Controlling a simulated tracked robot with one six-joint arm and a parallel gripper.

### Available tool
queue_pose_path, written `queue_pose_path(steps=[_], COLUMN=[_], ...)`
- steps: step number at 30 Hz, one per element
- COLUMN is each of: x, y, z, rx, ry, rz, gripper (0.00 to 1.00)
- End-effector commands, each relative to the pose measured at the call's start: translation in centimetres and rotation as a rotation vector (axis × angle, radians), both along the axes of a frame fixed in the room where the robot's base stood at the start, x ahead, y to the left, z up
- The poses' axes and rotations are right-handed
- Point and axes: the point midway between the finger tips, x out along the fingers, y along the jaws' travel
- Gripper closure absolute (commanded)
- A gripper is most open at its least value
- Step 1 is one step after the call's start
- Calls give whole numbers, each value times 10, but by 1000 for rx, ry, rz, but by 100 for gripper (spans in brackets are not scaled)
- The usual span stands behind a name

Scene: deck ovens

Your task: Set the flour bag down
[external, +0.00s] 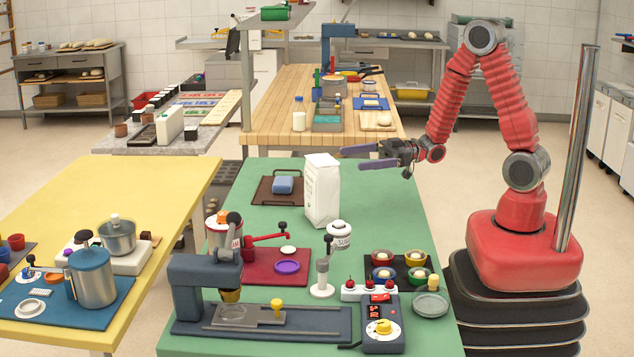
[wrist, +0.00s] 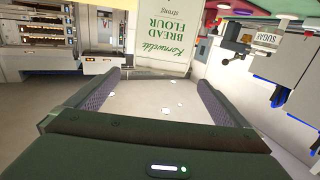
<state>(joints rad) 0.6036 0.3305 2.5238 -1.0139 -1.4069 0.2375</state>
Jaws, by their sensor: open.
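The flour bag (external: 322,190) is a tall white paper bag standing upright on the green table (external: 260,215). In the wrist view the bag (wrist: 163,38) shows green "BREAD FLOUR" lettering, upside down, beyond the fingertips. My gripper (external: 362,158) is open, to the right of the bag near its upper part, with its purple-grey fingers pointing left. In the wrist view nothing shows between the fingers of my gripper (wrist: 160,80) except the floor. The bag appears apart from both fingers.
A brown tray with a blue block (external: 284,185) lies left of the bag. A red mat with a purple dish (external: 287,267) and a dark tray of small bowls (external: 384,257) lie nearer. Table right of the bag is clear.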

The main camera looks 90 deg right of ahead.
Motion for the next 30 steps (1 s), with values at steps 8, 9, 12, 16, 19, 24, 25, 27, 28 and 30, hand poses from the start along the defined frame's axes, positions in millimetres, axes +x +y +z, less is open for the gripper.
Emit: queue_pose_path(steps=[8, 9, 12, 16, 19, 24, 25, 27, 28, 30], x=[18, 20, 25, 25, 22, 9, 5, -4, -8, -19], y=[-7, -9, -16, -23, -28, -32, -32, -32, -31, -28], z=[7, 9, 15, 23, 31, 45, 48, 53, 55, 60], rx=[-136, -163, -221, -282, -313, -347, -349, -353, -352, -350], ry=[81, 101, 153, 219, 272, 368, 385, 428, 446, 491], rz=[-93, -117, -178, -254, -311, -399, -414, -443, -455, -478], gripper=[0, 0, 0, 0, 0, 0, 0, 0, 0, 0])
